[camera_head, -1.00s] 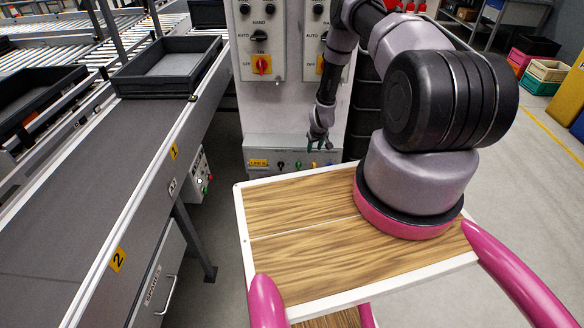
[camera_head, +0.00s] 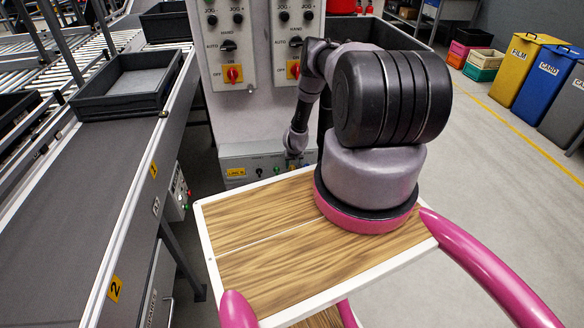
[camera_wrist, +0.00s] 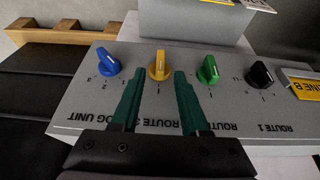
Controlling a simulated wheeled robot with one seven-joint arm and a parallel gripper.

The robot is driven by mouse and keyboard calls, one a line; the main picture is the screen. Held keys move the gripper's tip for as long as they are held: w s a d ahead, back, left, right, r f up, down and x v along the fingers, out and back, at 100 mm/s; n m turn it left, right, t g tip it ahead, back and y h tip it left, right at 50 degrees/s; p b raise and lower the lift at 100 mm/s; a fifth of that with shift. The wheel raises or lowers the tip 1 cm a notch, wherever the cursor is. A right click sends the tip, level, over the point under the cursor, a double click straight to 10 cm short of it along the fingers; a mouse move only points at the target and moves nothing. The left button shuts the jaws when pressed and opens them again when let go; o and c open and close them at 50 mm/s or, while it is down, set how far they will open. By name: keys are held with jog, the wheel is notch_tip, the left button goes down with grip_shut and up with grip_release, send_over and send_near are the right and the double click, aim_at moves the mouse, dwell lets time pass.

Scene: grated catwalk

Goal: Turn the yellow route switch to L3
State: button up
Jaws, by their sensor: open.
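The yellow route switch (camera_wrist: 160,66) is a round knob with a raised, pale-marked grip on a grey panel (camera_wrist: 90,118) in the wrist view. Its grip lies nearly straight up and down in that picture. The panel's lettering appears upside down there, and the small position marks around the knob are too small to read. My gripper (camera_wrist: 159,73) is open, with one green finger on each side of the yellow switch, tips close to it. I cannot tell whether they touch it. In the head view, my gripper (camera_head: 293,157) is at the low panel (camera_head: 236,162); the yellow switch is not clear there.
A green knob (camera_wrist: 208,70) and a black knob (camera_wrist: 260,74) sit to the right, a blue knob (camera_wrist: 107,63) to the left. A taller control cabinet (camera_head: 240,110) with red-yellow switches rises behind the low panel. A conveyor (camera_head: 105,190) runs along the left.

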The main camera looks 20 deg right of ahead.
jog(key=shift+x, duration=0.9)
grip_shut()
